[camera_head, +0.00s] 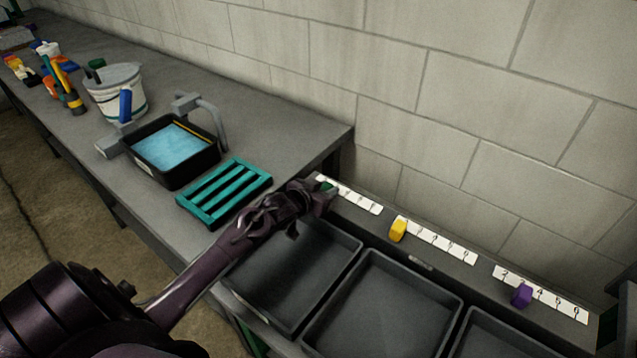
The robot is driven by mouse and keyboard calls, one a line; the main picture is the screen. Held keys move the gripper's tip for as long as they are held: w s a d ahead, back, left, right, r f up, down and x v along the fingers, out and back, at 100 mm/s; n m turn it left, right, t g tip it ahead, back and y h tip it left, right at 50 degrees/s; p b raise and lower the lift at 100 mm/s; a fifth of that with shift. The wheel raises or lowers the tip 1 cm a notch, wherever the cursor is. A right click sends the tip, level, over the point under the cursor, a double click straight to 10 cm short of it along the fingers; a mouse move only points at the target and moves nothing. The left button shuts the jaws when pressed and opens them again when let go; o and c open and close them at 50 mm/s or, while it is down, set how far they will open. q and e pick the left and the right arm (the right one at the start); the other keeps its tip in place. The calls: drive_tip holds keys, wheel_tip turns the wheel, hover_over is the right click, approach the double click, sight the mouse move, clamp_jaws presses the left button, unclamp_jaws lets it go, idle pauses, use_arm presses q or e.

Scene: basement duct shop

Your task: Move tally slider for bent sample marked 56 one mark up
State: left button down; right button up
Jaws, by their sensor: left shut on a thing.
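Three white number strips run along the ledge behind the dark trays. The left strip (358,198) has a green slider (327,187) near its left end, mostly hidden by my gripper. My left gripper (324,194) is shut on the green slider. A yellow slider (398,229) stands at the left end of the middle strip (441,242). A purple slider (521,295) stands near the second mark of the right strip (553,299). I cannot make out a 56 marking or a bent sample. My right gripper is out of view.
Empty dark trays (379,310) sit below the ledge. A teal rack (224,190), a black basin with blue contents (171,146), a white bucket (115,100) and several tools stand on the grey bench (262,125). A block wall (370,60) rises behind.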

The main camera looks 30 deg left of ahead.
use_arm(q)
drive_tip(key=c, duration=1.2)
unclamp_jaws()
drive_tip(key=shift+a, duration=0.1)
drive_tip(key=shift+o, duration=0.2)
drive_tip(key=v, duration=0.8)
drive_tip(key=shift+b, duration=0.4)
